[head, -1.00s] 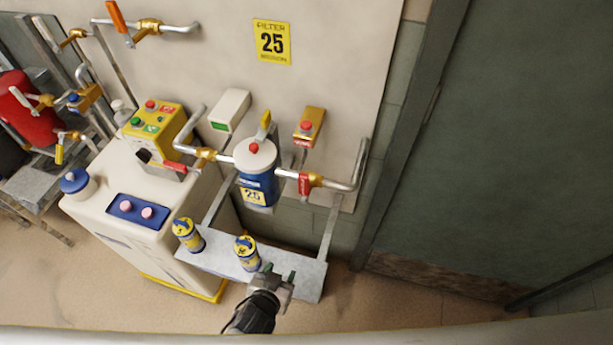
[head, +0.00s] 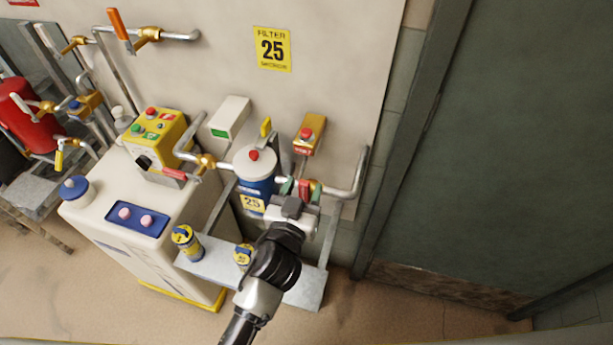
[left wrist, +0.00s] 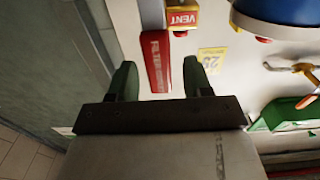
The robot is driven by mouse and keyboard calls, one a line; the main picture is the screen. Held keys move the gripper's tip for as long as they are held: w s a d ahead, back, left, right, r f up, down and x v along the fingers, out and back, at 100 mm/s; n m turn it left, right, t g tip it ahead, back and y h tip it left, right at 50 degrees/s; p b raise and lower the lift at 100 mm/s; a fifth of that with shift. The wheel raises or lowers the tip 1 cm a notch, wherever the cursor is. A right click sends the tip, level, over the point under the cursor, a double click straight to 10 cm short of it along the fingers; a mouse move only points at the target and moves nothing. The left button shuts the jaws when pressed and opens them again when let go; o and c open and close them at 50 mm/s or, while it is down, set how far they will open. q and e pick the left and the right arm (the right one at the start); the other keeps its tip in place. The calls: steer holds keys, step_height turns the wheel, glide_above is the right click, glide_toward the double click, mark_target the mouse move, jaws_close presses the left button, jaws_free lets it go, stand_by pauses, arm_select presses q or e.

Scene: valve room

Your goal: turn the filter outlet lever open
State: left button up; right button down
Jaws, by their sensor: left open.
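The filter outlet lever (head: 304,186) is the red handle on the brass valve just right of the blue filter (head: 257,183). It stands crosswise to the pipe. In the left wrist view the red lever (left wrist: 156,62) carries lettering and lies between my two green fingers. My left gripper (head: 300,189) is open, with one finger on each side of the lever. In the left wrist view a gap shows on both sides, wider on the right, so the open gripper (left wrist: 160,68) is around the lever without visibly gripping it. My right gripper is not in view.
A yellow vent box (head: 309,133) with a red button is above the lever. The outlet pipe (head: 356,172) bends up at right. A shelf (head: 304,290) with yellow canisters (head: 187,241) is below. Another red lever (head: 174,174) is left of the filter. A dark door (head: 490,150) stands right.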

arm_select(q)
steer(key=shift+x, duration=1.25)
jaws_close()
